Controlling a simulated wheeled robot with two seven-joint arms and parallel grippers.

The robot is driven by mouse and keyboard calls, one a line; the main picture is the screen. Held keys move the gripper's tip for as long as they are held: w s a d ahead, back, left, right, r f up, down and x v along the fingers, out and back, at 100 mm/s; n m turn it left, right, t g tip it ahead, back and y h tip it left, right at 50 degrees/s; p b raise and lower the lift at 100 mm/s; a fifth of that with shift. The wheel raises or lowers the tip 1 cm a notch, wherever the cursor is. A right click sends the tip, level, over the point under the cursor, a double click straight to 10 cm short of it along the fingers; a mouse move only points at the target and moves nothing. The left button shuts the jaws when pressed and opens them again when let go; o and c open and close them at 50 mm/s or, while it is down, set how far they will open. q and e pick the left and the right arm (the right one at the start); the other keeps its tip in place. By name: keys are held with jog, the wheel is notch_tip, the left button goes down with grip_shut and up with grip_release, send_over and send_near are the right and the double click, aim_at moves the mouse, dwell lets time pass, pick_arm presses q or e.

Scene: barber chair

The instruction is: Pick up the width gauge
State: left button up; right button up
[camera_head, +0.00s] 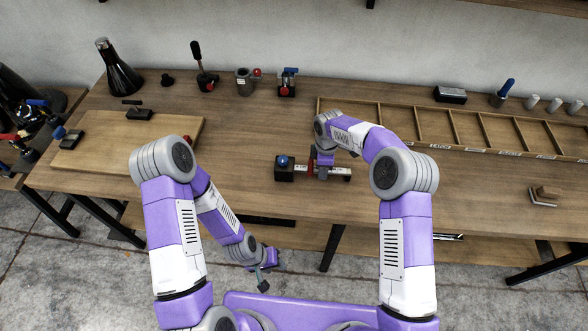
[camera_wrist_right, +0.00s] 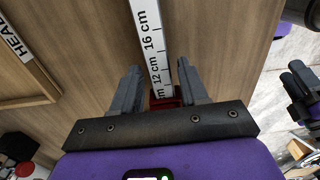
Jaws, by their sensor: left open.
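The width gauge (camera_head: 336,170) lies on the wooden workbench, a pale ruler with a black block and blue knob at its left end and a red part near its middle. In the right wrist view its ruler (camera_wrist_right: 152,38) shows centimetre marks, with the red part (camera_wrist_right: 165,101) low between the fingers. My right gripper (camera_wrist_right: 159,68) is over the gauge, open, one finger on each side of the ruler with visible gaps. My left gripper (camera_head: 265,275) is open and empty, hanging low in front of the bench, away from the gauge.
A divided wooden tray (camera_head: 465,128) lies behind and right of the gauge. A wooden board (camera_head: 100,150) lies at left. A black cone-shaped bottle (camera_head: 119,72) and small tools stand along the back. A small bracket (camera_head: 545,195) lies at right. Bench surface left of the gauge is clear.

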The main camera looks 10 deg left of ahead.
grip_shut()
jog(key=shift+r, duration=0.15)
notch_tip(320, 180, up, 10)
jog(key=shift+p, duration=0.35)
dwell(0.4)
jog(key=shift+f+b, duration=2.3)
jog(key=shift+f, duration=2.2)
jog(key=shift+f, duration=0.65)
